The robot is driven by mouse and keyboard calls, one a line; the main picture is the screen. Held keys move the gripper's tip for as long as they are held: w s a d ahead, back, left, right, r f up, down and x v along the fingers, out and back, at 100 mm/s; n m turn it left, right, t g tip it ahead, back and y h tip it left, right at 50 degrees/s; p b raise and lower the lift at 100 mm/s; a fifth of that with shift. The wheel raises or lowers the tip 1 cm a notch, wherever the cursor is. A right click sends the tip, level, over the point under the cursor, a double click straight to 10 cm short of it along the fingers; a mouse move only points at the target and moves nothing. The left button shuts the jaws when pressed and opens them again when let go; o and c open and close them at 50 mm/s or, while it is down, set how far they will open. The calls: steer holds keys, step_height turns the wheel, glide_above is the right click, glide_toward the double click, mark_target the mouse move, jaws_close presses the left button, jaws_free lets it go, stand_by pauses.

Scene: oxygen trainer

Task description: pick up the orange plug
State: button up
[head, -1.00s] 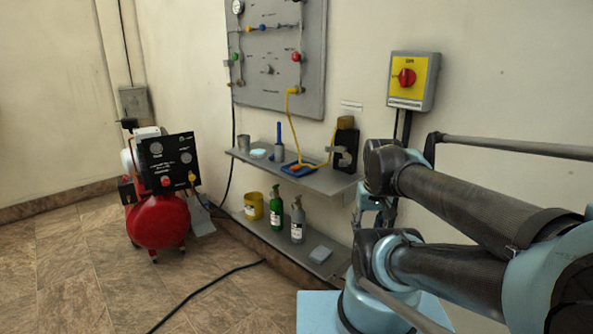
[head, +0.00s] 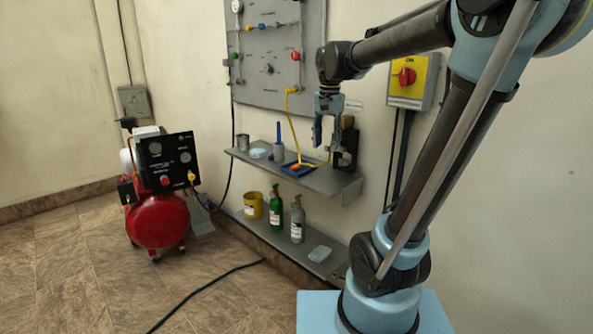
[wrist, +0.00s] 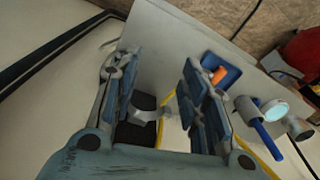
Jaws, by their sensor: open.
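The orange plug (wrist: 218,75) lies in a small blue tray (wrist: 228,68) on the upper grey shelf. In the head view the plug (head: 296,167) is a small orange spot in the tray (head: 288,171). My gripper (head: 325,143) hangs above the right part of the shelf, fingers down, to the right of the tray and higher than it. In the wrist view my gripper (wrist: 153,72) has its blue fingers apart with nothing between them. The plug shows just beyond the right finger, partly hidden by it.
A yellow hose (head: 297,135) runs from the wall panel (head: 268,75) down to the shelf. A black holder (head: 346,147) stands at the shelf's right, close to my gripper. Bottles stand on the lower shelf.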

steer(key=w+a+r+m, duration=0.3)
steer(key=w+a+r, duration=0.1)
steer(key=w+a, duration=0.65)
glide_above(294, 166)
steer(key=shift+g, duration=0.4)
step_height(294, 166, down, 12)
steer(key=shift+w+d+r, duration=0.1)
steer(key=shift+w+r, duration=0.05)
steer(key=shift+r, duration=0.1)
steer(key=shift+w+f, duration=0.2)
steer(key=shift+f, duration=2.5)
jaws_close()
